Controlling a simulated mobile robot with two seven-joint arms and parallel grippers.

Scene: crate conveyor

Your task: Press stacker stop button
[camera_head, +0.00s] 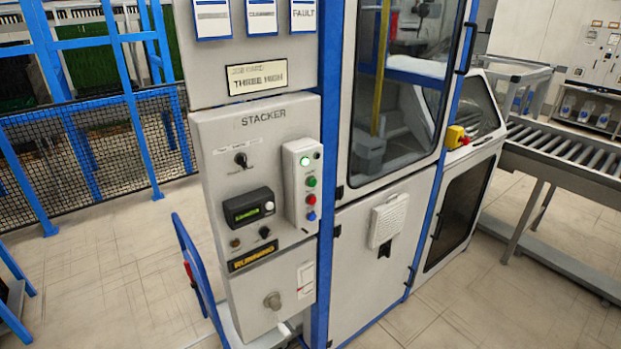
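The stacker panel (225,145) is a grey box marked STACKER, standing upright left of the middle. A pale button box (292,185) is on its right side. It carries a column of buttons: a lit whitish-green one (304,160) on top, a green one (311,181), a red one (311,199) and a blue one (311,216) at the bottom. Their small labels are not readable, so no printed word marks the stop button. A RUNNING sign (250,257) is lower on the panel. Neither of my grippers is in view.
A dark display (248,207) and a selector knob (241,160) share the panel. A blue-framed machine cabinet (383,235) stands to its right, with a yellow-and-red button box (455,137) beyond. A roller conveyor (565,150) is at the right. Tiled floor is open at front right.

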